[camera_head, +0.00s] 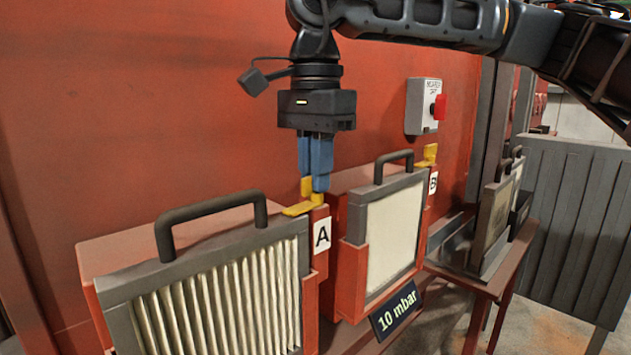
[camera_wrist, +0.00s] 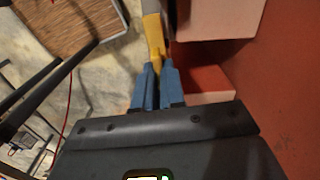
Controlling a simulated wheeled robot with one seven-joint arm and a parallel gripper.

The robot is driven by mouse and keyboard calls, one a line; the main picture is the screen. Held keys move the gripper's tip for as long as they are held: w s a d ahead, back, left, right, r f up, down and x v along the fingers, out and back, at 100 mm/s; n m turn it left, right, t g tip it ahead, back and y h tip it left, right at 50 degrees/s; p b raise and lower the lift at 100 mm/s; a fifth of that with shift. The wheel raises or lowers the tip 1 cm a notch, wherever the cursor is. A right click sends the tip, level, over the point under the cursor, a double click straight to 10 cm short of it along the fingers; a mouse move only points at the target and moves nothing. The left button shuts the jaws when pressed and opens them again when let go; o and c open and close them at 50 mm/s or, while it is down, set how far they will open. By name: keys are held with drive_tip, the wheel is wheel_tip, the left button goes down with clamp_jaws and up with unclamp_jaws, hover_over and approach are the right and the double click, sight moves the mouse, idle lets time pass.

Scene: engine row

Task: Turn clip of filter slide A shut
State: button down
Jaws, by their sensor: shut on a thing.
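Filter slide A (camera_head: 205,262) is a grey-framed pleated filter with a black handle, seated in a red housing at the lower left. The label A (camera_head: 322,235) is on the post at its right. Its yellow clip (camera_head: 298,209) sits on top of that post, with a flat arm pointing left towards the frame's top corner. My gripper (camera_head: 315,186) comes from above, its blue fingers shut on the clip's upright tab. In the wrist view, the fingertips (camera_wrist: 157,72) close on the yellow clip (camera_wrist: 154,38). The fingers partly hide the tab.
A second filter (camera_head: 392,232) with a handle, label B (camera_head: 433,183) and its own yellow clip (camera_head: 428,155) stands to the right. A sign reading 10 mbar (camera_head: 395,310) is below it. A red-button box (camera_head: 423,106) is on the red wall behind. Another framed panel (camera_head: 493,220) stands farther right.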

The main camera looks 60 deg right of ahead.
drive_tip(key=shift+m, duration=0.6)
drive_tip(key=c, duration=1.2)
unclamp_jaws()
wheel_tip(320, 180, up, 8)
drive_tip(key=p, duration=0.4)
drive_tip(key=shift+p, duration=0.35)
drive_tip(key=shift+f, duration=0.1)
drive_tip(key=shift+s, duration=0.1)
